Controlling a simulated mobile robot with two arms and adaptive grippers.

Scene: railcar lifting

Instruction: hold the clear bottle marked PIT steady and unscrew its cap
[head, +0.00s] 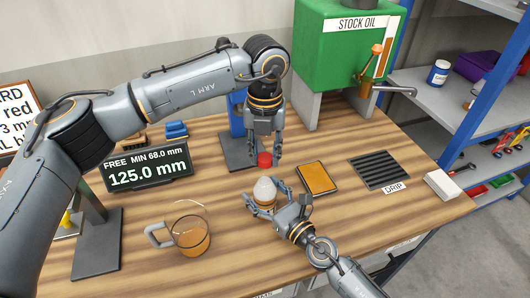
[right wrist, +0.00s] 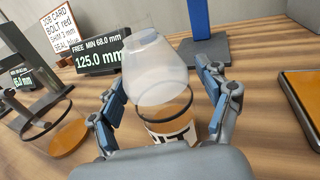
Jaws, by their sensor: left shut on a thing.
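The clear bottle (head: 264,190) stands on the wooden table, upright, with a little orange content low down. In the right wrist view the bottle (right wrist: 155,75) shows a bare top and part of a black-lettered label, partly hidden. My left gripper (head: 265,150) points down above the bottle, shut on the red cap (head: 264,160). The cap is off the bottle, just above and behind its top. My right gripper (head: 276,198) has its fingers on either side of the bottle. In the right wrist view, gaps show between its pads (right wrist: 163,100) and the bottle, so it looks open.
A glass mug (head: 190,240) with orange liquid stands left of the bottle. A display (head: 148,170) reading 125.0 mm and the green STOCK OIL tank (head: 340,60) stand behind.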

